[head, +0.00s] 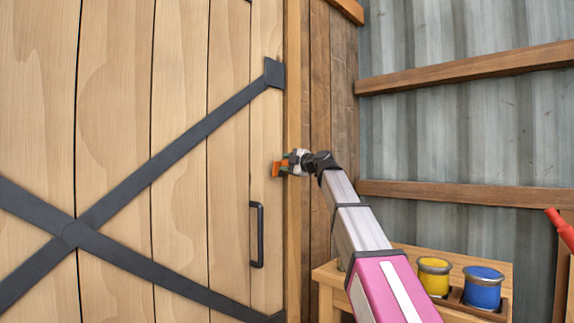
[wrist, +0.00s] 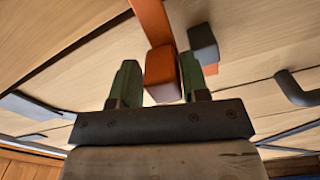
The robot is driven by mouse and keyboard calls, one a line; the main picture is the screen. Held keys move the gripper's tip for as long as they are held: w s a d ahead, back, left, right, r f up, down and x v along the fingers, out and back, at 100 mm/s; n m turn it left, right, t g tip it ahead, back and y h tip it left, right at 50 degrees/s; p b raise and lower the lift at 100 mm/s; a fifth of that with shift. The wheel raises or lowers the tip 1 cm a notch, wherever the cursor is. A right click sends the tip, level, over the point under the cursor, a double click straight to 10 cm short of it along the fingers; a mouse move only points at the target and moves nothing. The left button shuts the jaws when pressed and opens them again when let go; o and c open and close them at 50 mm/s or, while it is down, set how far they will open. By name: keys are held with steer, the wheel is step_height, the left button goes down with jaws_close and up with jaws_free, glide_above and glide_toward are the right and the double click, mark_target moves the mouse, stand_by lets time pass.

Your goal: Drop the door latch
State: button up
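The door latch is a small orange bar (head: 277,169) at the right edge of the wooden door (head: 180,100), above the black handle (head: 257,235). In the wrist view, the orange bar (wrist: 152,22) runs up out of the picture and ends in a thick block near my palm. In the head view my gripper (head: 288,163) is small and partly covers the latch. A dark grey bracket (wrist: 203,43) sits just right of the block.
The handle (wrist: 297,90) sticks out to the right of my gripper in the wrist view. A wooden bench (head: 325,275) at the lower right holds a yellow paint can (head: 434,280) and a blue one (head: 482,292). A red object (head: 561,228) is at the right edge.

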mark_target(291, 145)
steer(key=shift+f, duration=0.15)
steer(key=shift+w+d+r, duration=0.15)
steer(key=shift+w+r, duration=0.05)
steer(key=shift+r, duration=0.5)
steer(key=r+m, duration=0.1)
steer(key=w+r+m, duration=0.1)
steer(key=m, duration=0.1)
steer(key=d+r+m, duration=0.1)
steer(key=shift+w+r+m, duration=0.15)
steer(key=shift+w+m, duration=0.15)
steer(key=w+d+r+m, duration=0.1)
steer(key=m, duration=0.1)
steer(key=w+m, duration=0.1)
steer(key=m, duration=0.1)
steer(key=w+d+r+m, duration=0.1)
steer(key=m, duration=0.1)
steer(key=shift+w+d+r, duration=0.15)
steer(key=shift+d+r, duration=0.15)
steer(key=shift+d, duration=0.05)
steer(key=v, duration=1.1)
steer(key=w+d+f+m+g+h, duration=0.1)
steer(key=f+m+h, duration=0.1)
steer(key=f, duration=1.4)
steer(key=d+f+m+g+h, duration=0.1)
steer(key=d+f+m+h, duration=0.1)
steer(key=f, duration=1.5)
steer(key=shift+w+m+h, duration=0.35)
steer(key=shift+m+h, duration=0.25)
steer(key=shift+m, duration=0.5)
